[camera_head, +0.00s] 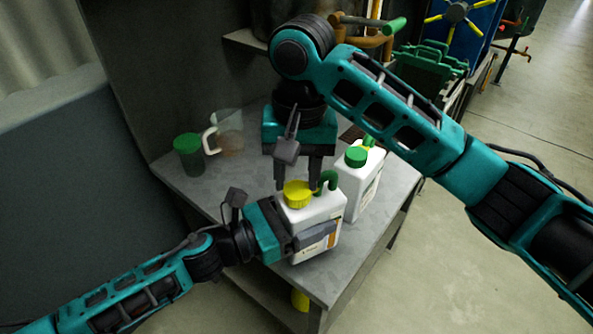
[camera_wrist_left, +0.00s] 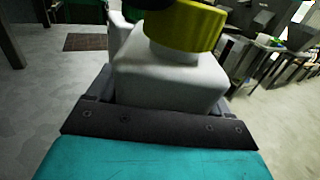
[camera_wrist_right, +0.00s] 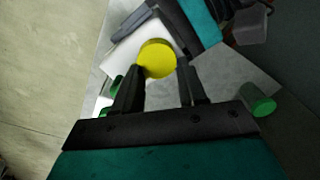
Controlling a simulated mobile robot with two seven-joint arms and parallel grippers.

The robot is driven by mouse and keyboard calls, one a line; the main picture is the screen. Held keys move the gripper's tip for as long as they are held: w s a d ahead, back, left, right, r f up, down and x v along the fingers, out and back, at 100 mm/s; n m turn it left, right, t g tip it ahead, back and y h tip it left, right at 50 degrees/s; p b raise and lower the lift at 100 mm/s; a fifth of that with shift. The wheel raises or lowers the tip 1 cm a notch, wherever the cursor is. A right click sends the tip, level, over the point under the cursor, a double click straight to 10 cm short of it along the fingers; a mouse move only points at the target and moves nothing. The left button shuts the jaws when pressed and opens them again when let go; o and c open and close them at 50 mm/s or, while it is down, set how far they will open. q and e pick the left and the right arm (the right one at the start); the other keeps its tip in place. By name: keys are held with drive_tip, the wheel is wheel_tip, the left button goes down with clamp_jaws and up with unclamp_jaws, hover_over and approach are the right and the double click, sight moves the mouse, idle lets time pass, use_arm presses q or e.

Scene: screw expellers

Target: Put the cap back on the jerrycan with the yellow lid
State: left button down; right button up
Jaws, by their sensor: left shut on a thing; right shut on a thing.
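The white jerrycan (camera_head: 322,215) with a green handle stands upright near the table's front corner. My left gripper (camera_head: 307,238) is shut around its body; the can (camera_wrist_left: 165,82) fills the space between the fingers in the left wrist view. The yellow cap (camera_head: 297,196) is at the can's mouth, and in the left wrist view the cap (camera_wrist_left: 186,25) sits over the white neck. My right gripper (camera_head: 298,180) points down from above, shut on the cap. The cap (camera_wrist_right: 157,59) shows at its fingertips in the right wrist view. I cannot tell whether the threads are engaged.
A second white jerrycan (camera_head: 363,185) with a green cap stands close behind on the right. A green-lidded container (camera_head: 188,154) and a clear jug (camera_head: 229,132) stand at the back left of the grey table (camera_head: 222,188). A wall borders the left.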

drive_tip(key=shift+s+a, duration=0.25)
drive_tip(key=shift+s, duration=0.15)
idle(0.4)
drive_tip(key=o, duration=1)
drive_tip(key=shift+o, duration=0.7)
drive_tip(key=shift+w+d, duration=0.1)
